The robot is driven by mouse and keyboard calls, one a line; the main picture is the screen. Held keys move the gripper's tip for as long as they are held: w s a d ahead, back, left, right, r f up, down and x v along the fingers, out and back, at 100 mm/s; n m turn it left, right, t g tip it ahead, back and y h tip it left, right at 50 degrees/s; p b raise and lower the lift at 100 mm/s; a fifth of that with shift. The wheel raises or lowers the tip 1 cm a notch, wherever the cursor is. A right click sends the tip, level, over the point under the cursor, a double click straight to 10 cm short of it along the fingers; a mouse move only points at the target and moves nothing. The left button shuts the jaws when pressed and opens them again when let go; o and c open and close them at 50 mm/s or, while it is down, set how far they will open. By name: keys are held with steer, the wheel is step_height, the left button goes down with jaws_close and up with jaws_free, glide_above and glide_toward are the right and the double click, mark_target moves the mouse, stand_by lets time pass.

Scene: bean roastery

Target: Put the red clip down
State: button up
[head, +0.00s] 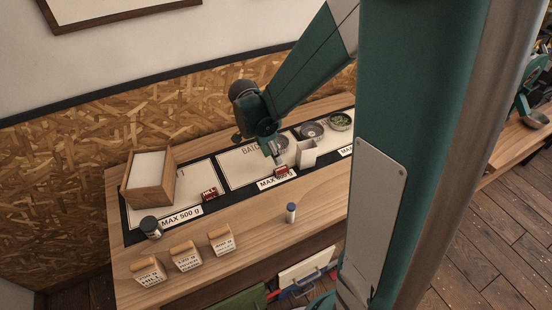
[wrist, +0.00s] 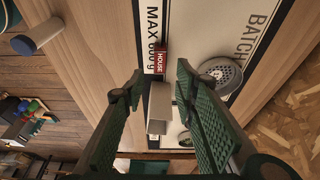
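A small red clip (head: 281,171) lies at the front edge of the middle batch mat, by a "MAX 600 g" label. In the wrist view the red clip (wrist: 161,59) reads "HOUSE" and lies beyond my fingertips, touching neither finger. My gripper (head: 276,158) is low over the mat, just behind the clip. In the wrist view my gripper (wrist: 159,84) has its two green fingers spread, with a clear gap and nothing held. A second red clip (head: 209,194) stands on the left mat near its "MAX 500 g" label.
A white open box (head: 305,154) stands just right of my gripper; it also shows between the fingers in the wrist view (wrist: 158,112). Round dishes (head: 311,130) stand behind it. A wooden box (head: 149,181), several labelled blocks (head: 186,256) and a capped vial (head: 291,213) stand on the bench.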

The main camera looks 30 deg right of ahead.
steer(key=shift+v, duration=1.2)
steer(key=s+a+r+n+t+y, duration=0.1)
steer(key=s+a+r+n+t, duration=0.2)
steer(key=s+r+n, duration=0.5)
steer(key=s+a+r+n+t+y, duration=0.2)
steer(key=s+a+r+n+t, duration=0.2)
steer(key=s+r+n, duration=0.5)
steer(key=shift+s+a+n, duration=0.35)
steer(key=shift+a+n, duration=0.15)
steer(key=shift+a, duration=0.4)
